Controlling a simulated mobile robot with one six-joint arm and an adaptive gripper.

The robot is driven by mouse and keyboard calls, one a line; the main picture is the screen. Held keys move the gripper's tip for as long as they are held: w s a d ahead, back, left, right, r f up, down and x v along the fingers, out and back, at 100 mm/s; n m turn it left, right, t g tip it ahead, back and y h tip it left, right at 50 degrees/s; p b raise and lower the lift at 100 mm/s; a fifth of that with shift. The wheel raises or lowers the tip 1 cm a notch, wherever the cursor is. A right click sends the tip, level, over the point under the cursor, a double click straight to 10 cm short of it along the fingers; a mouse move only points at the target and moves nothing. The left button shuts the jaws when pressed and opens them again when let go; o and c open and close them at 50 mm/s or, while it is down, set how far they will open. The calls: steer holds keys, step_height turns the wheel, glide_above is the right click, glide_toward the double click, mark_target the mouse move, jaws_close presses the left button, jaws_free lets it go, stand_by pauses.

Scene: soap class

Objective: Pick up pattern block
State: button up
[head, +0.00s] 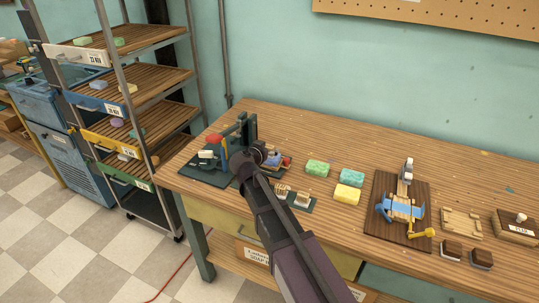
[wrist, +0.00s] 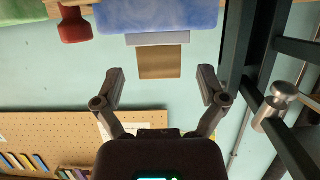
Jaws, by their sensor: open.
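The wrist view is upside down. In it a brown block with a grey plate (wrist: 160,62), which I take for the pattern block, sits against a blue-purple soap bar (wrist: 160,15). My gripper (wrist: 160,80) is open and empty. Its two fingertips stand apart to either side of the brown block, without visible contact. In the head view my gripper (head: 260,151) is at the dark green press (head: 229,145) on the bench's left part. The arm and gripper largely hide that spot there, and I cannot make out the block.
Press posts (wrist: 257,45) and a metal knob (wrist: 283,90) stand close to my gripper. A red handle (wrist: 73,25) is on the other side. The back of the bench is clear.

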steer(key=shift+w+d+f, duration=0.2)
steer(key=shift+w, duration=0.4)
steer(key=c, duration=1.2)
